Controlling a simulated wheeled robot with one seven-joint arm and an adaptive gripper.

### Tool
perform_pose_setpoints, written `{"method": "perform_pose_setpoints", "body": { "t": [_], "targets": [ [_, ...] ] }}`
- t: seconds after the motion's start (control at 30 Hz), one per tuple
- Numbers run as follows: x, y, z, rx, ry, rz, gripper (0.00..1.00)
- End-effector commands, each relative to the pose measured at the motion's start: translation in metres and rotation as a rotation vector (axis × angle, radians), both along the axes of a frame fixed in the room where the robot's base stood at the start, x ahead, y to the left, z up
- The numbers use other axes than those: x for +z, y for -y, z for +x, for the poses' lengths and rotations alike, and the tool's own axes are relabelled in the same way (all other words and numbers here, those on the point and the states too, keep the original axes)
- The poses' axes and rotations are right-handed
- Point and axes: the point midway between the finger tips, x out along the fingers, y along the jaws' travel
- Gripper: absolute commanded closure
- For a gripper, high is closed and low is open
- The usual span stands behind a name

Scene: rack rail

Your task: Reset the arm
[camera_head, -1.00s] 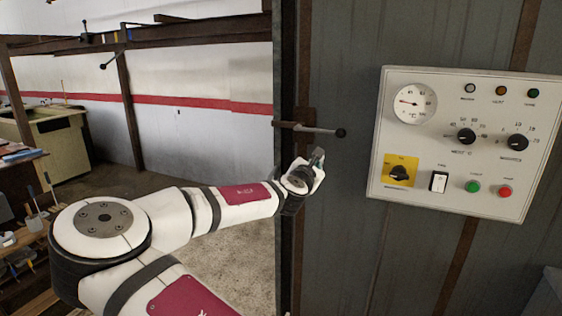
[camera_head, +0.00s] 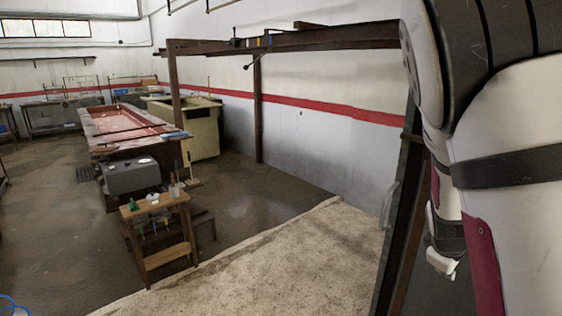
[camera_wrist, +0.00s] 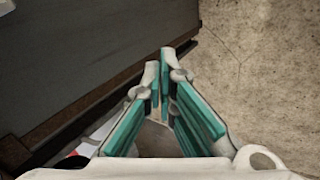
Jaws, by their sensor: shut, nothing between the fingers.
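My arm (camera_head: 515,170) fills the right side of the head view, folded close to the camera with its lower part hanging down. My gripper shows in the wrist view (camera_wrist: 160,75), its teal-lined fingers together at the tips with nothing between them. In the wrist view the gripper points toward the pale floor beside a dark grey panel. In the head view the fingers cannot be made out clearly.
A dark door or panel edge (camera_head: 398,230) stands just left of my arm. A small wooden stand (camera_head: 165,258) and a long red-topped table (camera_head: 118,128) are at the left. A beam (camera_head: 290,40) runs overhead. The pale floor (camera_head: 280,265) ahead is clear.

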Motion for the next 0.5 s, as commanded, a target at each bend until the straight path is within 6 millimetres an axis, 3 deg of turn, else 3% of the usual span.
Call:
{"method": "perform_pose_setpoints", "body": {
  "t": [0.27, 0.5],
  "targets": [
    [0.043, -0.085, -0.034, -0.137, 0.090, 0.368, 1.00],
    [0.100, -0.146, -0.080, -0.212, 0.134, 0.575, 1.00]
  ]
}}
